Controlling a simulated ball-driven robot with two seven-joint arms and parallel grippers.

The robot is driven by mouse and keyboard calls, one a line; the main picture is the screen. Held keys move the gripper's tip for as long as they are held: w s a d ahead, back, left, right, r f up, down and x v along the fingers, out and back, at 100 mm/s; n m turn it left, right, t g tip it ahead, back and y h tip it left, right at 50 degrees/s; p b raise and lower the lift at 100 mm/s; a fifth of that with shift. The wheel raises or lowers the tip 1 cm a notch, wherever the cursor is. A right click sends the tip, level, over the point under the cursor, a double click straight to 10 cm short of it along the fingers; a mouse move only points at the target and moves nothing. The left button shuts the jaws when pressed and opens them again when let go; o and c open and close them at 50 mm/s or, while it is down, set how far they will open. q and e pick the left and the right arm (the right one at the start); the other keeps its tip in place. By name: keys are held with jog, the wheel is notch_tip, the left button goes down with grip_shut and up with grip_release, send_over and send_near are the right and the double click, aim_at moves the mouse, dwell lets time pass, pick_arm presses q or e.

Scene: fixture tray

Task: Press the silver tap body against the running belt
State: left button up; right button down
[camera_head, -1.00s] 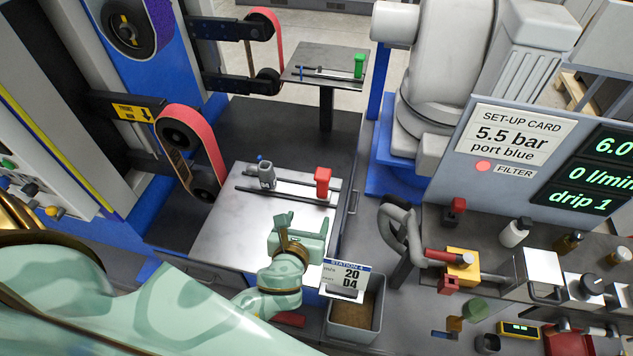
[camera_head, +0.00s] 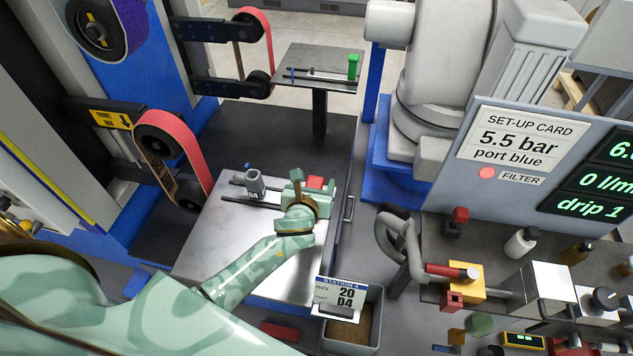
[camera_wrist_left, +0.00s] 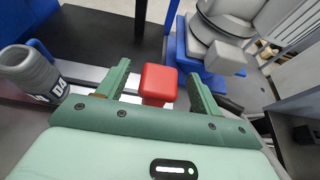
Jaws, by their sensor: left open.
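The silver-grey tap body (camera_head: 254,185) stands on the dark rail of the near metal table (camera_head: 225,240), left of my left gripper (camera_head: 308,182). It shows large at the left of the left wrist view (camera_wrist_left: 30,72), with a partly visible label. The red sanding belt (camera_head: 183,143) of the near arm is left of the tap body, apart from it. My left gripper is open, with one finger on each side of the red block (camera_wrist_left: 158,82) at the rail's right end. I cannot tell whether the fingers touch it. My right gripper is out of view.
A second table with a green block (camera_head: 353,67) is behind. A bent grey handle (camera_head: 395,240) and valve bench lie to the right.

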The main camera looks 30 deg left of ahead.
pick_arm(q)
jog(key=shift+b+x, duration=0.3)
jog(key=shift+x, duration=1.05)
jog(key=c, duration=1.4)
